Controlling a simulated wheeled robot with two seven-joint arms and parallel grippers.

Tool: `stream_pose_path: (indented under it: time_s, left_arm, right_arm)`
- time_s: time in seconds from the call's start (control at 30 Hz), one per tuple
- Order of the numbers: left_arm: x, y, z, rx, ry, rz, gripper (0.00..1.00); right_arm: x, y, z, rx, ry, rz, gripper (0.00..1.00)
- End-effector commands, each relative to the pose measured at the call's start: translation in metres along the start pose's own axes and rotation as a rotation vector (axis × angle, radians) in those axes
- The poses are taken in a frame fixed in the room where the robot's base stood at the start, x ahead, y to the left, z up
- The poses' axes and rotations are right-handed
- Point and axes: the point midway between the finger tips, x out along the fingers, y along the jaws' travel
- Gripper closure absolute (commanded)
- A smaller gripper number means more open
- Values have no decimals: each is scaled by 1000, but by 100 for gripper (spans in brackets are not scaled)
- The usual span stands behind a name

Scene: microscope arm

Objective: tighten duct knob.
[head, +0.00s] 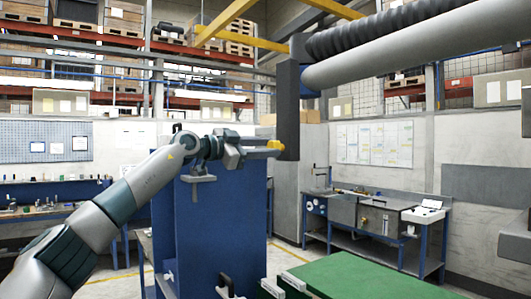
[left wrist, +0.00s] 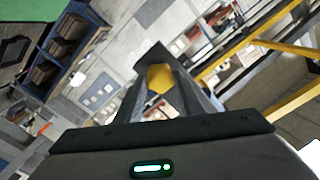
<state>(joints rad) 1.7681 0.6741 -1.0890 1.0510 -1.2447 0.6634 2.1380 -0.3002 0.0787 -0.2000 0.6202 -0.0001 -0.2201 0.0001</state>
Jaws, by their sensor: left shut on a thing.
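The duct knob (head: 276,145) is a small yellow piece on the left side of a dark grey upright housing (head: 288,105). The housing joins a thick grey duct arm (head: 410,52) that runs up to the right. My left gripper (head: 266,146) reaches in from the left and is shut on the knob. In the left wrist view the yellow knob (left wrist: 160,78) sits between the two fingers of my left gripper (left wrist: 165,90); the fingers hide part of it. My right gripper is not in view.
A tall blue cabinet (head: 225,235) stands below my left forearm. A green-topped table (head: 365,279) is at the lower right. A workbench (head: 375,220) stands by the back wall. A ribbed black hose (head: 400,27) runs above the duct arm. Air around the knob looks clear.

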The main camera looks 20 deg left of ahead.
Motion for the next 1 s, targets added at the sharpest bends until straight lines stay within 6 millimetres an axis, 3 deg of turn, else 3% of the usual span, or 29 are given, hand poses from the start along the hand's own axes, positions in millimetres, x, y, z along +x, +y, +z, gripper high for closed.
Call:
stream_pose_path:
  time_s: [0.4,1.0]
  left_arm:
    - [0,2,1,393,1,-1,88]
    - [0,2,1,958,0,0,88]
  right_arm:
    - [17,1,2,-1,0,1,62]
    - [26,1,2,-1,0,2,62]
